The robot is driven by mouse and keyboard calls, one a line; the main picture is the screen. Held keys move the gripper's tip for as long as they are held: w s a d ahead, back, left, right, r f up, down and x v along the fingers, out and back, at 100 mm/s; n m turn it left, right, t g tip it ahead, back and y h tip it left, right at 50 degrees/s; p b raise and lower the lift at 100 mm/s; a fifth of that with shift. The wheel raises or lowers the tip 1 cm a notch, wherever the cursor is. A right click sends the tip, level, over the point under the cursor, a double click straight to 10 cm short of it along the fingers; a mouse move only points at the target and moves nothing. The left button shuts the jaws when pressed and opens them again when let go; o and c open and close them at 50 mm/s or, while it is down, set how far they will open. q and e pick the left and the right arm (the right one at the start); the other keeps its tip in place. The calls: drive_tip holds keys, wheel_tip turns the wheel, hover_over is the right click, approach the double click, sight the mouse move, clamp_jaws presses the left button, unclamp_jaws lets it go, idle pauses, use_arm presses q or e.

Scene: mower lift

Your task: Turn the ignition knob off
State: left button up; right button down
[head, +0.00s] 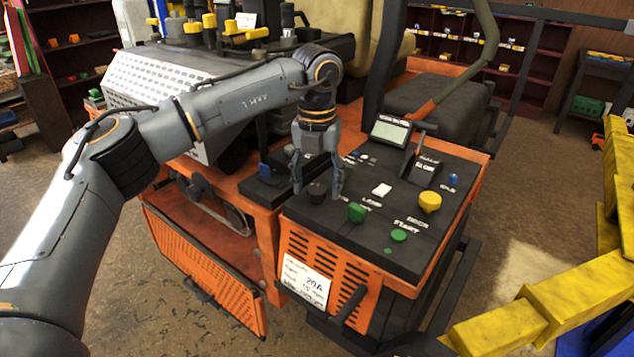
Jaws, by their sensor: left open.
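The orange mower's dark control panel (400,255) is in the middle of the head view. A small dark round knob (316,193) sits near the panel's left front corner. It looks like the ignition knob, but I cannot read a label on it. My left gripper (317,190) points down over this knob. It is open, with one finger to each side of the knob; I cannot tell whether they touch it. The knob's turned position is not clear. My right gripper is not in view.
The panel also bears a green knob (357,212), a yellow knob (430,201), a green button (399,236), a white switch (382,189) and a small display (391,131). The seat (435,100) stands behind. Yellow lift beams (550,310) are at the right.

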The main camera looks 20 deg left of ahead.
sight(317, 189)
use_arm(q)
wheel_tip(317, 189, up, 12)
idle(0.6)
